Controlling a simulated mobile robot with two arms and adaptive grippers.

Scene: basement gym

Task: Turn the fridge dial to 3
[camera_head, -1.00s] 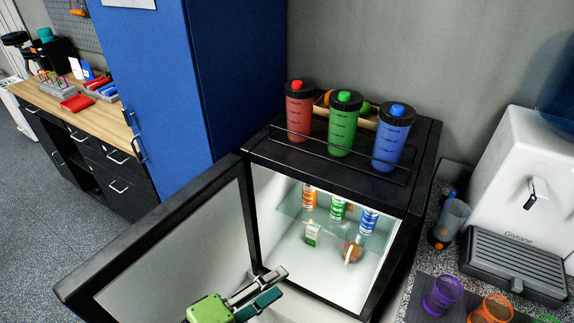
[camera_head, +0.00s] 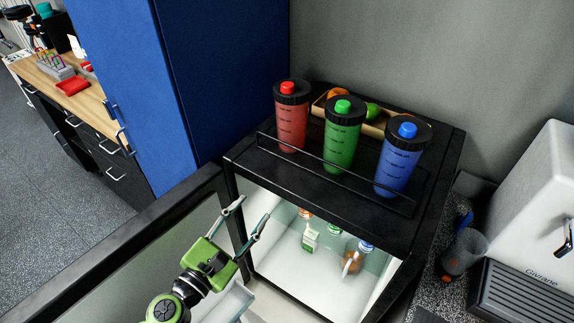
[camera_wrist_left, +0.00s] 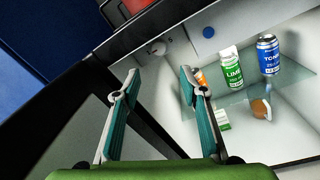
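The small black fridge (camera_head: 437,207) stands open, with its door (camera_head: 125,262) swung to the left. In the left wrist view a small round pale knob (camera_wrist_left: 158,48), which looks like the dial, sits on the upper inner wall. Its number cannot be read. The knob is hidden in the head view. My left gripper (camera_head: 248,214) is open and empty at the fridge opening near its upper left corner. In the wrist view its fingertips (camera_wrist_left: 158,76) are spread below the knob, apparently apart from it. My right gripper is out of view.
Inside are cans, including a green one (camera_wrist_left: 231,68) and a blue one (camera_wrist_left: 268,54), on a glass shelf. A carton (camera_head: 310,238) is also inside. Red (camera_head: 291,122), green (camera_head: 342,140) and blue (camera_head: 398,165) bottles stand on top behind a rail.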

